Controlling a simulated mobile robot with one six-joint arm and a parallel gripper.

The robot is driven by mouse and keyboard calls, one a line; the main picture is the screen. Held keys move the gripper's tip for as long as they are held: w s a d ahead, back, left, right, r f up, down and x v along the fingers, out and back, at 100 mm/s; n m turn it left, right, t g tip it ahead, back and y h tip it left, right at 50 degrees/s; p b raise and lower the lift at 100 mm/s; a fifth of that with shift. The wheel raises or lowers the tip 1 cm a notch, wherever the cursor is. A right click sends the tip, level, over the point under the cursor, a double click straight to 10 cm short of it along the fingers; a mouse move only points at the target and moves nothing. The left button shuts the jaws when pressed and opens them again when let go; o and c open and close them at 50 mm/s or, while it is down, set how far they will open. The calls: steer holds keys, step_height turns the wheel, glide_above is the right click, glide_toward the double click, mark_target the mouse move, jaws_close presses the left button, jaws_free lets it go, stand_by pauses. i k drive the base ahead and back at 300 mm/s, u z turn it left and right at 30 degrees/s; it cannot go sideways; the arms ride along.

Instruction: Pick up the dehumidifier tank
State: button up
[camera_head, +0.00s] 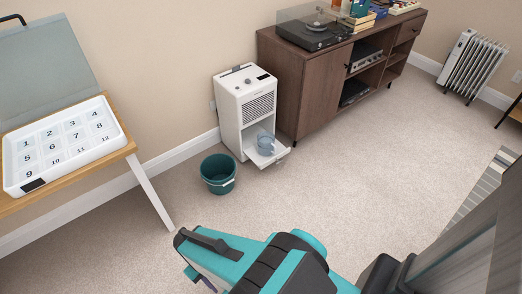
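The dehumidifier tank (265,143) is a translucent bluish container. It sits in the low front opening of the white dehumidifier (247,108), just behind or on the lowered front flap (276,156). The dehumidifier stands upright on the carpet against the wall. My teal and black arm comes in at the bottom of the view. Its end, with my gripper (200,262), is at the bottom left of centre, well apart from the tank and nearer the camera. The fingers are not clearly visible, so I cannot tell whether they are open or shut.
A dark green bucket (218,187) stands on the floor left of the flap. A wooden cabinet (300,95) with a turntable is right of the dehumidifier. A table (125,153) with a numbered white tray (12,160) is left. Carpet ahead and right is clear; a radiator (474,65) is far right.

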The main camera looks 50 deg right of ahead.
mark_target(266, 139)
steer(key=z, duration=0.05)
steer(key=i, duration=0.95)
steer(key=u, duration=0.15)
steer(key=k, duration=0.9)
steer(key=z, duration=0.15)
steer(key=i, duration=0.5)
